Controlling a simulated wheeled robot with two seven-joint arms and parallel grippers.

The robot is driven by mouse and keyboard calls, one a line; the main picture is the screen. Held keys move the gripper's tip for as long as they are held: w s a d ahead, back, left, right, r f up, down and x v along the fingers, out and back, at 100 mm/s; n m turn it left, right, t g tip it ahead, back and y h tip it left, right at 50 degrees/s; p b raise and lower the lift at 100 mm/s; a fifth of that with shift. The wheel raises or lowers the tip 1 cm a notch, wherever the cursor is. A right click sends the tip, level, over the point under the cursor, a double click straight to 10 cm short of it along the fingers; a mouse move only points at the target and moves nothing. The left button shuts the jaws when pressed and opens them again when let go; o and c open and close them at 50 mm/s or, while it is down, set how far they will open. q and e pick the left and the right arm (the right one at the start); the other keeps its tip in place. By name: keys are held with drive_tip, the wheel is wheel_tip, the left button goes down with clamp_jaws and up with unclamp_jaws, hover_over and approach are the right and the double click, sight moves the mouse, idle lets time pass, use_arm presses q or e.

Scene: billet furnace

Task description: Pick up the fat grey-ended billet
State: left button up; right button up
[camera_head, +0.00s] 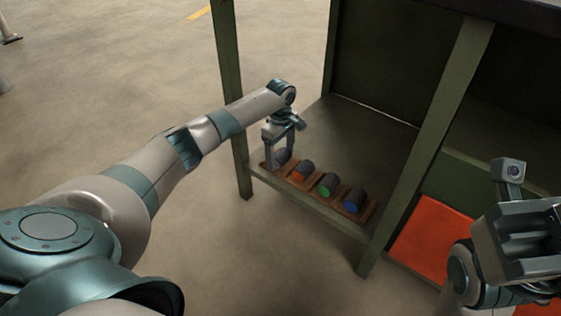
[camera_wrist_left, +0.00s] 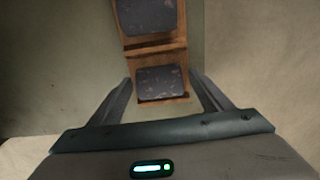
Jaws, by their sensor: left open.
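The grey-ended billet (camera_head: 281,157) lies at the left end of a brown wooden rack (camera_head: 340,202) on the shelf, partly hidden by my left gripper. My left gripper (camera_head: 279,155) points down over it, open, with its fingers around the billet's sides. In the left wrist view, a dark speckled billet (camera_wrist_left: 161,81) lies on the rack between the two open fingers (camera_wrist_left: 161,92), with gaps on both sides. My right gripper (camera_head: 530,240) is at the lower right, away from the rack; its jaw opening is unclear.
An orange-ended billet (camera_head: 303,171), a green-ended one (camera_head: 328,184) and a blue-ended one (camera_head: 354,200) lie along the rack to the right. Green posts (camera_head: 230,90) frame the shelf. An orange panel (camera_head: 432,238) is at the right.

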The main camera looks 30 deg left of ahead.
idle(0.4)
use_arm(q)
drive_tip(key=c, duration=1.8)
drive_tip(key=shift+r, duration=0.15)
clamp_jaws()
drive_tip(key=shift+r, duration=0.1)
